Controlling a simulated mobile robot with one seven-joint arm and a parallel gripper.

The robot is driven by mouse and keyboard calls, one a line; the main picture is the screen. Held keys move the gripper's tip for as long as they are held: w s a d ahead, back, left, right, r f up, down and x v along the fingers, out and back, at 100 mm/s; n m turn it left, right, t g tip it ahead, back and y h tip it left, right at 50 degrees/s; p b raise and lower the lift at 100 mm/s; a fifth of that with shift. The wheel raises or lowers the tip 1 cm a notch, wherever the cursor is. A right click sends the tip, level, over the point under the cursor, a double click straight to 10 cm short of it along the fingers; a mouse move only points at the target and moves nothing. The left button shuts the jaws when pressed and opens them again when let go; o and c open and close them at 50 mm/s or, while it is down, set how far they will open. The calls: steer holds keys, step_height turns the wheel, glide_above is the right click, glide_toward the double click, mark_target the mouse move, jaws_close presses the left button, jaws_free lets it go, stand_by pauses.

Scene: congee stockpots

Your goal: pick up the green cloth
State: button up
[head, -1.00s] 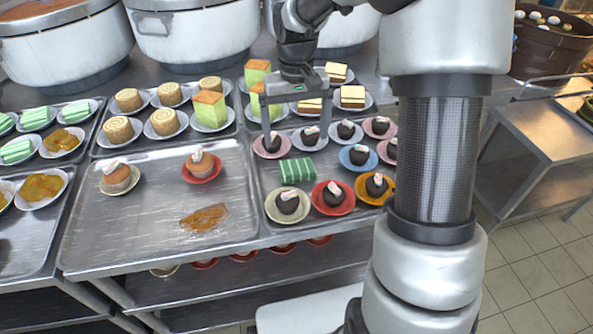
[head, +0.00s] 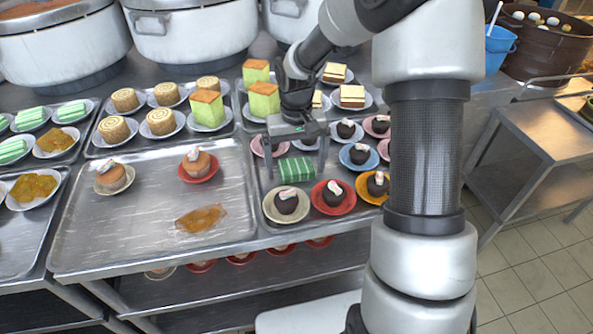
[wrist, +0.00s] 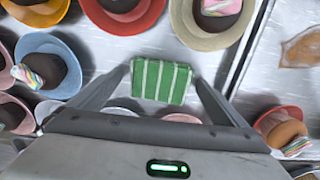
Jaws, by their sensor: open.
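The green cloth (head: 295,168) is a small folded bundle with white stripes. It lies on a metal tray among the plated chocolate cakes. The exact height of the fingertips above the tray is hard to tell.
Plated chocolate cakes crowd the cloth, including one on a cream plate (head: 286,204) and one on a red plate (head: 333,197). Tall green cakes (head: 263,99) stand behind. The left tray (head: 110,230) has bare room. Large pots (head: 190,28) line the back.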

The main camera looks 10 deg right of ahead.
mark_target(296, 165)
steer(key=shift+c, duration=0.3)
steer(key=c, duration=1.1)
steer(key=shift+o, duration=0.2)
steer(key=shift+r, duration=0.15)
step_height(296, 165, up, 10)
steer(key=p, duration=0.2)
steer(key=shift+o, duration=1.4)
steer(key=shift+c, duration=0.9)
steer(key=shift+a, duration=0.1)
